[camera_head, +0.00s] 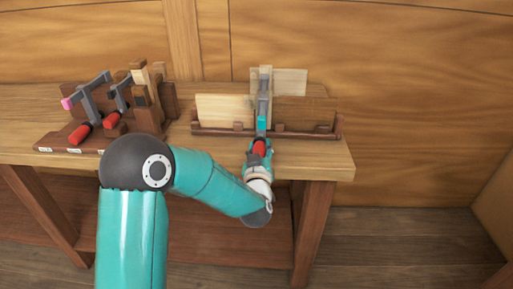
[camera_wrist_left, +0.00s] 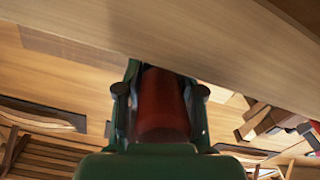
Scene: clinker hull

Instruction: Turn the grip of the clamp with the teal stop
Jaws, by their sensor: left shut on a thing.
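The clamp (camera_head: 263,103) with the teal stop (camera_head: 262,123) stands at the boards on the bench, its grey bar pointing away from me. Its red grip (camera_head: 259,147) points towards me at the front of the bench. My left gripper (camera_head: 258,154) is shut on this grip from the near side. In the left wrist view the red grip (camera_wrist_left: 163,105) fills the space between the two dark fingers. The grip's far end is hidden there. My right gripper is not in view.
A wooden rack (camera_head: 152,115) at the left holds two other clamps with red grips, one with a pink stop (camera_head: 67,103). Pale and brown boards (camera_head: 225,108) stand in a low brown holder (camera_head: 318,135) around the clamp. The bench (camera_head: 190,148) is bare between rack and holder.

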